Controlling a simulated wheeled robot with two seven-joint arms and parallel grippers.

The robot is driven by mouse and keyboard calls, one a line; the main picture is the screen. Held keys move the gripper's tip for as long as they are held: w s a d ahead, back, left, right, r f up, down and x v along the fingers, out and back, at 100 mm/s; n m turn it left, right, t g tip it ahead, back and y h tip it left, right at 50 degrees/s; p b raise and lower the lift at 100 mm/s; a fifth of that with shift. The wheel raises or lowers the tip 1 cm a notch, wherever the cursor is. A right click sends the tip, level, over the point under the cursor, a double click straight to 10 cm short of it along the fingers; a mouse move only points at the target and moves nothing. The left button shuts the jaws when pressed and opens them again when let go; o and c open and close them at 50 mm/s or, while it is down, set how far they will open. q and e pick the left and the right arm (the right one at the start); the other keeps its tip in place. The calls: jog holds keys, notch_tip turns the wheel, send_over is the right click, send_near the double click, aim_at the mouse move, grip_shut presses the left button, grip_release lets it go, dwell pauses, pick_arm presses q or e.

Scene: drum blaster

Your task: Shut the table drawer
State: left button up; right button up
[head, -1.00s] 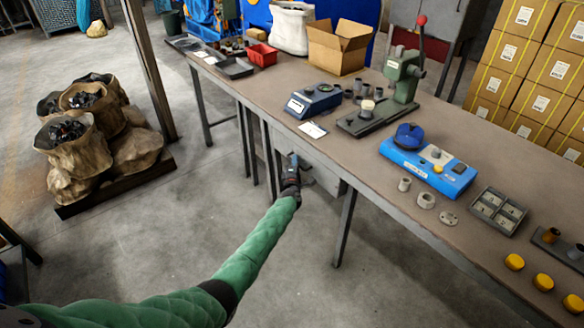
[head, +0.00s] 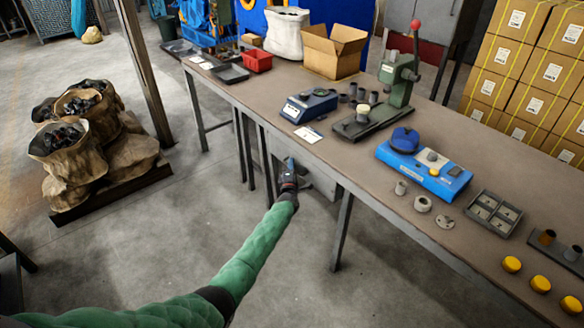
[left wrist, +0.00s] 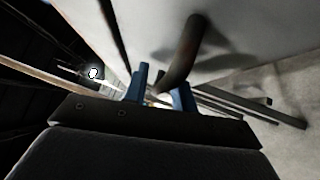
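The table drawer (head: 319,184) is a pale grey box under the near edge of the long brown workbench (head: 345,160). My left gripper (head: 289,168) is at the drawer's left part, below the bench edge. In the left wrist view, the drawer's pale front (left wrist: 245,30) fills the upper right, with a dark curved handle (left wrist: 185,50) on it. My two blue fingers (left wrist: 161,90) stand apart, and the handle's near end reaches toward the gap between them. I cannot tell whether they touch it. How far the drawer is out is unclear. My right gripper is out of view.
Bench legs (head: 342,232) stand on both sides of the drawer. A blue fixture (head: 424,171), a green press (head: 390,90) and a blue scale (head: 309,105) sit on top. Filled sacks (head: 90,140) stand at left. The floor before the bench is clear.

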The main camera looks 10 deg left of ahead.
pick_arm(q)
jog(key=shift+s+d+f, duration=0.1)
jog(key=shift+s+f, duration=0.05)
jog(key=shift+f, duration=0.1)
jog(key=shift+s+f, duration=0.1)
jog(key=shift+s, duration=0.05)
jog(key=r+v, duration=0.1)
jog(key=v, duration=0.6)
jog(key=shift+f, duration=0.15)
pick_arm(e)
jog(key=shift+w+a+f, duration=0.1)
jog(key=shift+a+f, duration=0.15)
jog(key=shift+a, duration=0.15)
pick_arm(q)
jog(key=shift+s, duration=0.15)
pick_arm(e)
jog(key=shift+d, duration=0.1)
